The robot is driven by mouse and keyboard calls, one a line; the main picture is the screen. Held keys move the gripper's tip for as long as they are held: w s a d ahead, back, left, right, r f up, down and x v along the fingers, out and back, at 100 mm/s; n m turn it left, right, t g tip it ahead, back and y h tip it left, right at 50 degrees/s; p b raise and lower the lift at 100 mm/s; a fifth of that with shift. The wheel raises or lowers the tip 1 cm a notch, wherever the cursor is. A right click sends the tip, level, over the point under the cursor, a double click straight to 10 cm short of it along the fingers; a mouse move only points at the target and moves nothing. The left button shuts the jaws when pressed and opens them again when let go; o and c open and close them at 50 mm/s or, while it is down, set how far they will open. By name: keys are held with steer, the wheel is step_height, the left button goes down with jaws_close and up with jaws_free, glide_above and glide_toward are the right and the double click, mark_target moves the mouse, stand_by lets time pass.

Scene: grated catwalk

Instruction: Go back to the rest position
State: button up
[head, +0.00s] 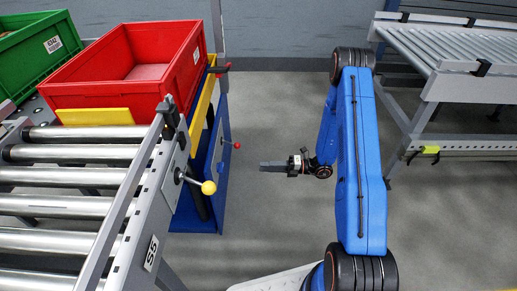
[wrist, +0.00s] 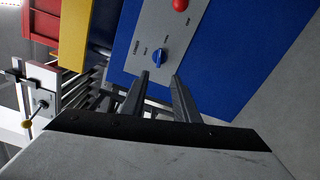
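My gripper (head: 262,166) is at the end of my blue arm, in the middle of the head view. It points left toward the blue control panel and is apart from it. In the wrist view my gripper (wrist: 160,78) shows two dark fingers with a clear gap between them and nothing held. The blue panel (wrist: 225,60) lies beyond the fingertips. On its grey plate are a blue rotary knob (wrist: 159,57) and a red button (wrist: 180,5). From the head view the panel (head: 217,165) is seen nearly edge-on, so its face is mostly hidden.
A roller conveyor (head: 70,178) with a yellow-knobbed lever (head: 208,187) stands at left. A red crate (head: 125,90) and a green crate (head: 35,60) are behind it. Another conveyor (head: 450,50) is at right. The grey floor (head: 270,115) around my gripper is clear.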

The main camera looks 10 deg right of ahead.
steer(key=s+a+r+n+g+h, duration=0.2)
steer(key=s+r+n+g+h, duration=0.15)
steer(key=s+r+n, duration=0.65)
steer(key=s+a+r+n+g+h, duration=0.35)
steer(key=r+n, duration=0.45)
steer(key=r, duration=0.5)
steer(key=s+d+r+n+t+h, duration=0.3)
steer(key=s+d+r+n+h, duration=0.2)
steer(key=s+r+n, duration=0.2)
steer(key=s+d+r+n+t+h, duration=0.4)
steer(key=s+r+n, duration=0.4)
steer(key=s+n, duration=0.3)
steer(key=shift+s+d+r+h, duration=0.2)
steer(key=shift+s+d+h, duration=0.5)
steer(key=shift+s+d, duration=0.6)
steer(key=shift+s+a, duration=0.1)
